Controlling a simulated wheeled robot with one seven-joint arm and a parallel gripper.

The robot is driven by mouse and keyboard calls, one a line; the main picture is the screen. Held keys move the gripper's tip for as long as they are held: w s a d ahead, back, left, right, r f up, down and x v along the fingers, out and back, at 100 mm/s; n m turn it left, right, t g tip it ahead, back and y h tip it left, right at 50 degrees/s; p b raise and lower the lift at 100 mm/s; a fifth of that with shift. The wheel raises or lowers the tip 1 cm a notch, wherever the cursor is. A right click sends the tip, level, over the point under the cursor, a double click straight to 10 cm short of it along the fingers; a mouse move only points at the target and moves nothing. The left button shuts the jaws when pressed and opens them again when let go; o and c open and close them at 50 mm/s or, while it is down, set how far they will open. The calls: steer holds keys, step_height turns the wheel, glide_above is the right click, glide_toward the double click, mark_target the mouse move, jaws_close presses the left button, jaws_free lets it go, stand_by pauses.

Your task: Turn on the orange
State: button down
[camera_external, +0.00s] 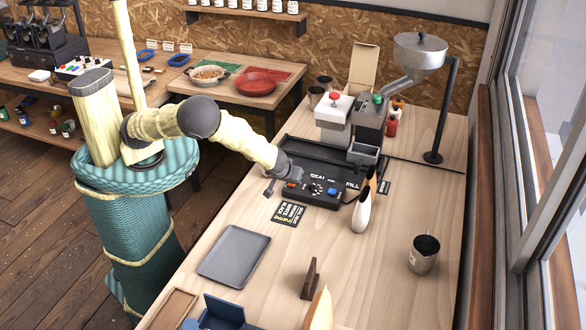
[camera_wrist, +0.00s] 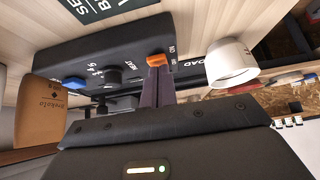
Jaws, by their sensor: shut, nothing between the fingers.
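A black control box (camera_external: 312,197) stands on the wooden bench, with an orange switch (camera_external: 291,185) at its left end, a dark knob (camera_external: 316,188) in the middle and a blue switch (camera_external: 332,191) to the right. In the wrist view the orange switch (camera_wrist: 157,59) sits on the box edge, beside the knob (camera_wrist: 112,74) and the blue switch (camera_wrist: 73,83). My gripper (camera_wrist: 158,72) is shut and empty, its fingertips right at the orange switch. I cannot tell whether they touch it, or how the switch is set.
A black tray (camera_external: 300,150) lies behind the box. A grinder with a steel hopper (camera_external: 420,48) stands farther back. A white and brown pouch (camera_external: 362,212), a metal pitcher (camera_external: 424,253) and a grey tray (camera_external: 234,255) stand around.

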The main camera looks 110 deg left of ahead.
steer(key=shift+d+f+y+b, duration=0.15)
steer(key=shift+f+y+b, duration=0.15)
steer(key=shift+f+b, duration=0.2)
steer(key=shift+r+p, duration=0.8)
steer(key=shift+r, duration=0.25)
steer(key=shift+r+p, duration=0.3)
steer(key=shift+r, duration=0.1)
steer(key=v, duration=1.2)
steer(key=shift+d, duration=0.4)
